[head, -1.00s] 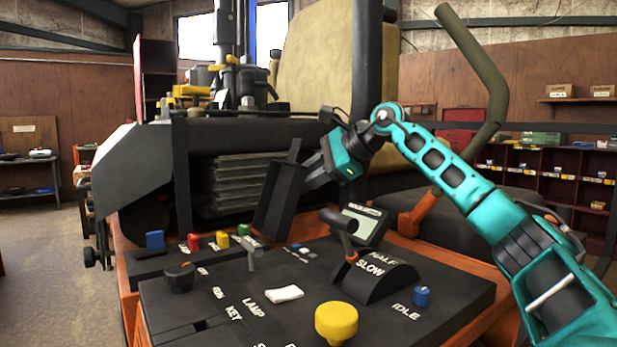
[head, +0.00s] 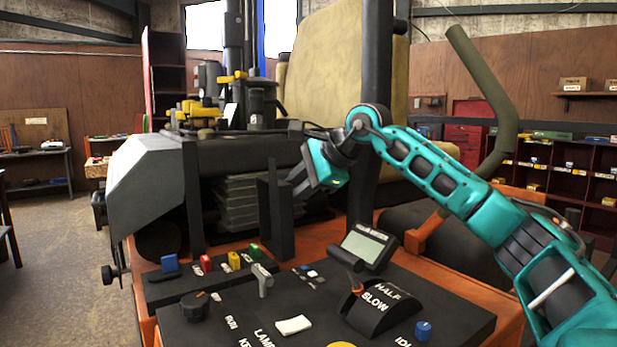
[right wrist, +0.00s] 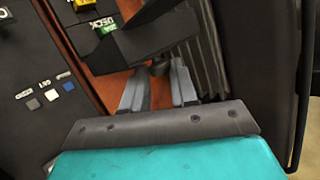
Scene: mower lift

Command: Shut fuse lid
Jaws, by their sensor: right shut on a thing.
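The fuse lid (head: 276,218) is a black panel standing steeply up at the right end of the fuse strip (head: 215,275). Blue, red, yellow and green fuses show uncovered in the strip. My right gripper (head: 297,188) is at the lid's right side, near its upper part, and is shut on it. In the right wrist view the two grey fingers (right wrist: 158,92) reach toward the dark lid (right wrist: 160,35), beside the green fuse (right wrist: 107,27); the exact contact is hard to see. My left gripper is not in view.
A console right of the fuse strip carries a small screen (head: 365,245), a throttle lever (head: 347,258), a black knob (head: 195,306), a white switch (head: 294,325) and a blue knob (head: 423,330). A dark upright post (head: 192,198) stands behind the strip. An olive lever (head: 490,95) rises at right.

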